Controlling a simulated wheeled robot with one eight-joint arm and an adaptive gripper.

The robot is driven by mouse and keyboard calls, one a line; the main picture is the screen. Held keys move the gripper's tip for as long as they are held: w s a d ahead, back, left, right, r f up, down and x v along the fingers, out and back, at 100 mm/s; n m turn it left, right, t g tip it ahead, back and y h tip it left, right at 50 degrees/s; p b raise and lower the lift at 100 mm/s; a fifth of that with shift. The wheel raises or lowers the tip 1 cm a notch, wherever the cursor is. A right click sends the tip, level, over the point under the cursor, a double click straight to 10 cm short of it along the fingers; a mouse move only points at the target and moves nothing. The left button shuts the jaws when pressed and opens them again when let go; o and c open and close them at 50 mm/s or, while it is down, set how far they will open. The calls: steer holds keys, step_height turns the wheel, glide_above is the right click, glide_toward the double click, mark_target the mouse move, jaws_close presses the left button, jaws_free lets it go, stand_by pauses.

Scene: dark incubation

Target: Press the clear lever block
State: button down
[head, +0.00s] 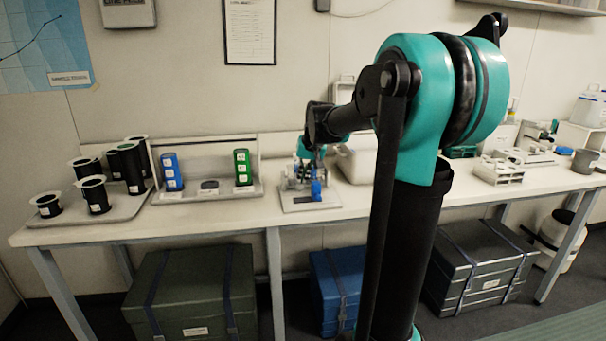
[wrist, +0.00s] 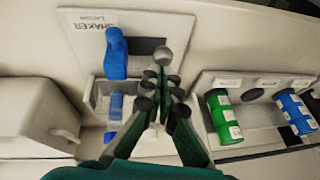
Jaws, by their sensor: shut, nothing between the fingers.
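A shaker device stands on the bench below my gripper, and its base plate (head: 298,207) shows in the head view. In the wrist view its pale plate (wrist: 85,20) carries an upside-down "SHAKER" label. A clear, see-through block (wrist: 101,95) sits on it, left of my fingers, with blue parts (wrist: 115,55) above and inside it. A grey round knob (wrist: 163,56) is just beyond my fingertips; I cannot tell whether they touch it. My gripper (wrist: 161,82) is shut and empty, pointing down over the device. In the head view my arm partly hides the area.
Black cups stand on a tray (head: 125,208) at the far left. A white box (head: 357,163) stands close right of the device. Bare bench lies in front.

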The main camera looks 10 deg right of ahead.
steer(key=f+t, duration=0.1)
steer(key=f, duration=0.1)
steer(key=s+f+t, duration=0.1)
steer(key=shift+s+f+t, duration=0.15)
steer(key=shift+f+t, duration=0.15)
steer(key=shift+f, duration=0.1)
steer(key=shift+s+f, duration=0.1)
steer(key=shift+f, duration=0.6)
